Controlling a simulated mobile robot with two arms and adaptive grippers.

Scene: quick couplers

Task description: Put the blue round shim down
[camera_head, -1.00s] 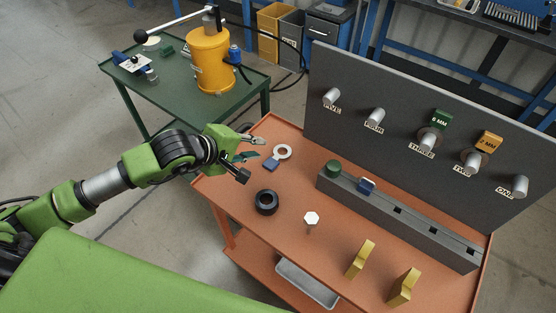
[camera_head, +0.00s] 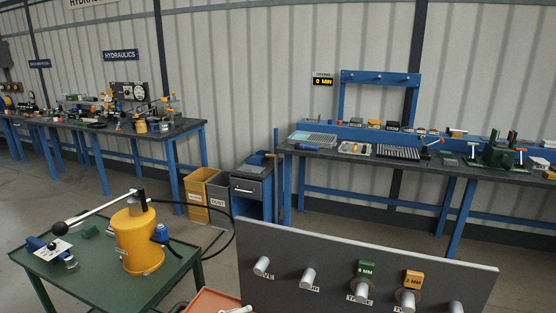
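The blue round shim is not in view now; the head camera looks too high to show most of the orange table. Only that table's far left corner (camera_head: 205,298) shows at the bottom edge. A small pale piece (camera_head: 237,309) is cut off there, and I cannot tell what it is. Neither of my grippers can be made out.
A dark pegboard (camera_head: 330,250) with grey pegs stands behind the orange table, holding green (camera_head: 366,269) and orange (camera_head: 413,279) tags. A green table (camera_head: 120,296) at left carries a yellow pump (camera_head: 138,243). Workbenches line the wall.

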